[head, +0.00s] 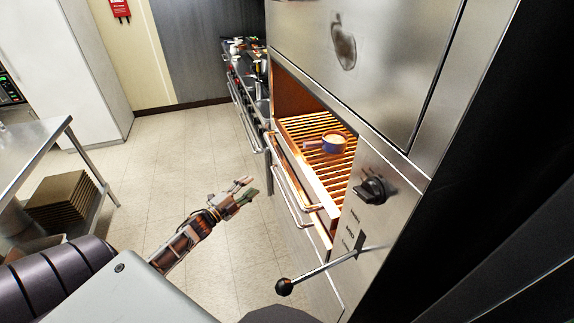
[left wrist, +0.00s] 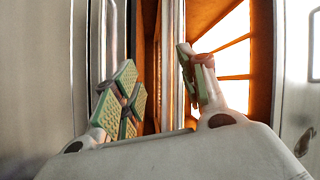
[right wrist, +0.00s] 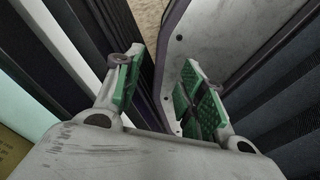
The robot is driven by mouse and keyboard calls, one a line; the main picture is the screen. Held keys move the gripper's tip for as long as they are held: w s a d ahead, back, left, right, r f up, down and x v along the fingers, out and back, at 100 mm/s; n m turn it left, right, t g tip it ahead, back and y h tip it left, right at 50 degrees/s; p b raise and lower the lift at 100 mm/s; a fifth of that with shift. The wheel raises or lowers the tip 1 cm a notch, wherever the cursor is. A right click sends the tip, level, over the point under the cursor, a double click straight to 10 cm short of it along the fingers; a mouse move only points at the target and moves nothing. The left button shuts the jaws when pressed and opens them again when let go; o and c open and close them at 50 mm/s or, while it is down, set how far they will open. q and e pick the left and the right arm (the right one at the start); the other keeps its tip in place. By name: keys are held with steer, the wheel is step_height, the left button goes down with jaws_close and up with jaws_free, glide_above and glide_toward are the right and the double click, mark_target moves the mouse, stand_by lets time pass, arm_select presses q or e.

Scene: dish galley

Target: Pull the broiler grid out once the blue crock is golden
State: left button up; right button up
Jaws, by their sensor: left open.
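The blue crock (head: 334,149) stands upright on the broiler grid (head: 304,123), inside the glowing broiler. Its filling looks pale yellow under the warm light; how browned it is cannot be told. A bar handle (head: 291,203) runs along the front below the grid. My left gripper (head: 245,189) is open and empty, in front of the broiler and apart from the handle. In the left wrist view its green-padded fingers (left wrist: 156,68) face a steel edge and the orange glow. My right gripper (right wrist: 162,62) is open and empty in its own wrist view, and out of the head view.
A lever with a black ball (head: 284,287) juts out from the broiler front, below a black knob (head: 372,190). A range (head: 240,85) stands beyond. A steel table (head: 40,145) with stacked brown trays (head: 62,198) is at left. The tiled floor between is clear.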

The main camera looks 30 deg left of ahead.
mark_target(281, 165)
arm_select(q)
steer(key=shift+w+d+r+m+h+p, duration=0.4)
steer(key=shift+w+d+r+m, duration=0.6)
steer(key=shift+w, duration=1.05)
steer(key=shift+w+d+r+m+h+p, duration=0.15)
steer(key=shift+w+d+r+m+h, duration=0.4)
steer(key=shift+w+d, duration=1.15)
steer(key=shift+w+d+r+m+h+p, duration=0.25)
steer(key=shift+w+d+r+m+h, duration=0.55)
steer(key=shift+w, duration=1.55)
arm_select(e)
steer(key=shift+a+r, duration=0.7)
steer(key=shift+r, duration=0.1)
arm_select(q)
steer(key=shift+r+y, duration=0.2)
steer(key=shift+y, duration=0.05)
jaws_close()
arm_select(e)
steer(key=shift+d, duration=0.35)
